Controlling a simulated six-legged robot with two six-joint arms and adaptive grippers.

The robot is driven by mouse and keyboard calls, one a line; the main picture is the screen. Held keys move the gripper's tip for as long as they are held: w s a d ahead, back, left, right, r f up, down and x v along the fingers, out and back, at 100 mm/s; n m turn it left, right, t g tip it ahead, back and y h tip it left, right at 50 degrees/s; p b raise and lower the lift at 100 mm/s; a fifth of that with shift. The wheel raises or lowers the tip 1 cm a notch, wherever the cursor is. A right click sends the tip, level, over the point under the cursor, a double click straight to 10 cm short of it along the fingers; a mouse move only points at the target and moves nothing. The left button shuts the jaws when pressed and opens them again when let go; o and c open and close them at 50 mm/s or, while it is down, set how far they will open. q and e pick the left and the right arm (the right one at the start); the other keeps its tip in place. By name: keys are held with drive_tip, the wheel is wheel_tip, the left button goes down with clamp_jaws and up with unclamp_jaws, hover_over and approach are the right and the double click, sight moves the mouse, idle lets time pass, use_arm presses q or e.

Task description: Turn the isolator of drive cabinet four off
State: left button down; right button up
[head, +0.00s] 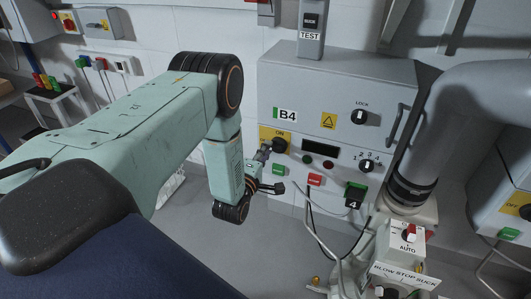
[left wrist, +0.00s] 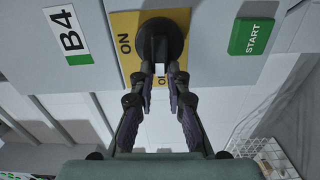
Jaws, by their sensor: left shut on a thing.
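Drive cabinet B4 (head: 335,95) is a grey wall box with its isolator at the lower left, a black rotary knob (head: 280,145) on a yellow plate. My left gripper (head: 265,153) reaches the knob from the left. Its two fingertips (left wrist: 161,76) are closed on the knob's handle. The fingers hide part of the handle, so I cannot tell exactly where it points. My right gripper is not in view.
A green START button (left wrist: 251,36) sits beside the isolator, with a red button (head: 314,179) nearby. A lock knob (head: 359,117) and numbered selector (head: 367,166) are further right. A thick grey pipe (head: 470,105) and cables stand at right. Another cabinet (head: 505,195) is at the right edge.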

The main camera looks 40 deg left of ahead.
use_arm(q)
drive_tip(key=shift+n, duration=0.3)
idle(0.4)
drive_tip(key=c, duration=1.3)
unclamp_jaws()
drive_tip(key=shift+f, duration=0.1)
drive_tip(key=v, duration=1.2)
